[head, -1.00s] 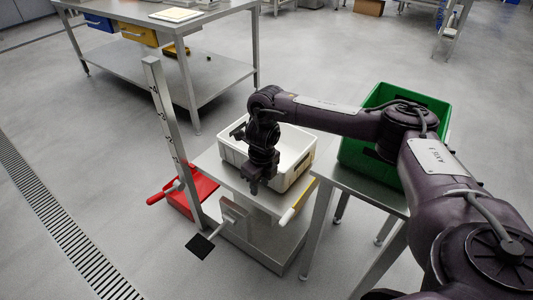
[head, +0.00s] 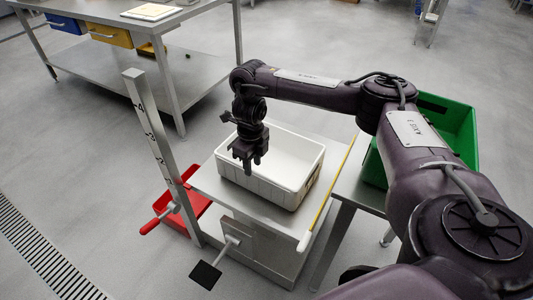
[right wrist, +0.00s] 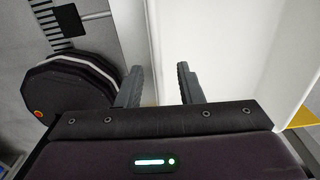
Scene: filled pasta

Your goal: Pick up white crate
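The white crate (head: 300,152) stands upright and looks empty on a small metal stand in the head view. My right gripper (head: 247,168) points down at the crate's left wall. In the right wrist view its two fingers (right wrist: 159,75) are apart, with a clear gap between them. The white crate (right wrist: 235,50) fills the middle and right of that view, and its left wall edge runs close to the gap. I cannot tell whether the fingers touch it. My left gripper is not in view.
The metal stand (head: 232,205) has a numbered upright post (head: 150,130) at its left and a black pedal (head: 206,275) in front. A red container (head: 183,218) lies left of it. A green crate (head: 450,118) stands on a table at right. A workbench (head: 110,60) is behind.

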